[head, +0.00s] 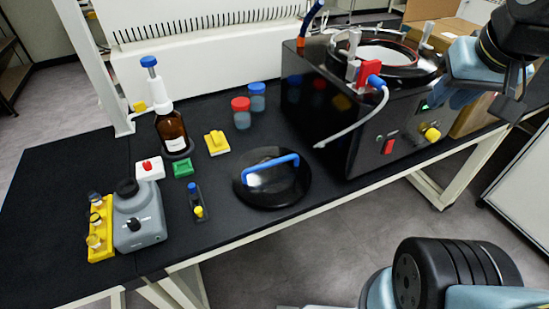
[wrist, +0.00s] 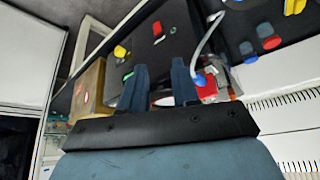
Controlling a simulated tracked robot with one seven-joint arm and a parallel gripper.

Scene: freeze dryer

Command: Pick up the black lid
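The black lid (head: 265,196) is a glossy round disc with a blue bar handle (head: 270,168) across its top. It lies flat on the black bench near the front edge, left of the freeze dryer, in the head view. In the wrist view a dark shape with a bit of blue at the top edge may be part of it; I cannot be sure. My gripper (wrist: 160,84) is open and empty, its two blue-grey fingers apart. It is up at the right, by the freeze dryer and well away from the lid.
The black freeze dryer (head: 335,125) has a clear-walled chamber on top, a red clip and a white hose hanging toward the lid. Red- and blue-capped jars (head: 241,113) stand behind the lid. A brown bottle (head: 172,130), yellow block (head: 216,143) and grey mixer (head: 138,215) stand left.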

